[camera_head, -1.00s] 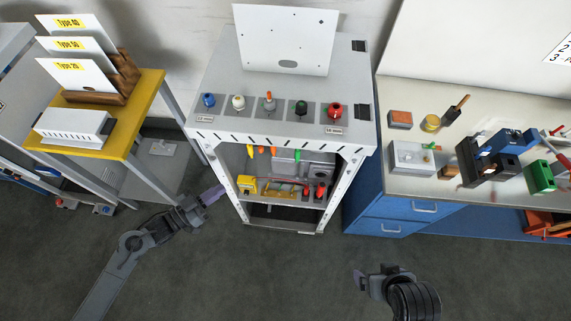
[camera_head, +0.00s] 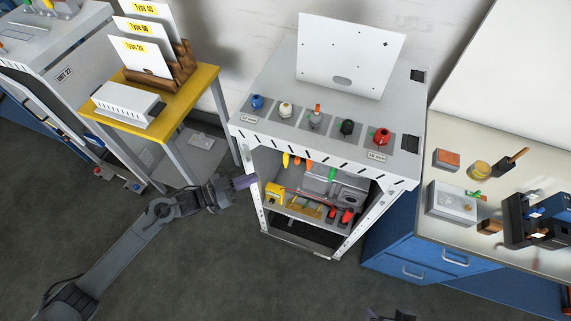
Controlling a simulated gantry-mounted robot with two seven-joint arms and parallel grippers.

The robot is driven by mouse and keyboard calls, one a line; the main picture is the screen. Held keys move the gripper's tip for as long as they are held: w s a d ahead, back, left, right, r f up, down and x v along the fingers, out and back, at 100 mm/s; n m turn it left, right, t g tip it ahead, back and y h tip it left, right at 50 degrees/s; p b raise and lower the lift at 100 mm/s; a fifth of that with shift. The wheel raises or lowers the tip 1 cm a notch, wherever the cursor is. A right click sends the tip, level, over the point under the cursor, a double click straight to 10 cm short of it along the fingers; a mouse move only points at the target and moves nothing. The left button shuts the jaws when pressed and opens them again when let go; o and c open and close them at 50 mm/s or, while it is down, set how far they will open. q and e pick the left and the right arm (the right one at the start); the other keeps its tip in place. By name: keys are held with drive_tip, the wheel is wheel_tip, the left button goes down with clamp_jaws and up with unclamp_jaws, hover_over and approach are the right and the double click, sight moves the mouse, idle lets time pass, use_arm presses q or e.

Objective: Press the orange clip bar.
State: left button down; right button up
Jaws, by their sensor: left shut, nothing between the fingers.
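Several small coloured bars hang under the top of the grey dispenser frame (camera_head: 350,147). Among them are orange bars (camera_head: 297,161) at the left and a green bar (camera_head: 332,174) further right. They are small, and I cannot tell their exact shape or which one is the clip bar. My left gripper (camera_head: 245,181) is shut and empty. In the picture it is just left of the frame's front left leg, a little lower than the hanging bars and apart from them. Only a bit of my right gripper (camera_head: 378,315) shows at the bottom edge.
Coloured knobs (camera_head: 347,127) stand on the frame's top before a white panel (camera_head: 347,57). A shelf below holds a yellow item (camera_head: 275,194) and red items. A yellow-topped stand (camera_head: 190,92) is at left, a blue cabinet (camera_head: 420,252) at right. Floor in front is open.

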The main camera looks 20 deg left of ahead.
use_arm(q)
drive_tip(key=p+x, duration=0.1)
drive_tip(key=x, duration=1.1)
use_arm(e)
drive_tip(key=shift+r, duration=0.8)
use_arm(q)
drive_tip(key=shift+w+d, duration=0.15)
use_arm(e)
drive_tip(key=shift+w, duration=0.1)
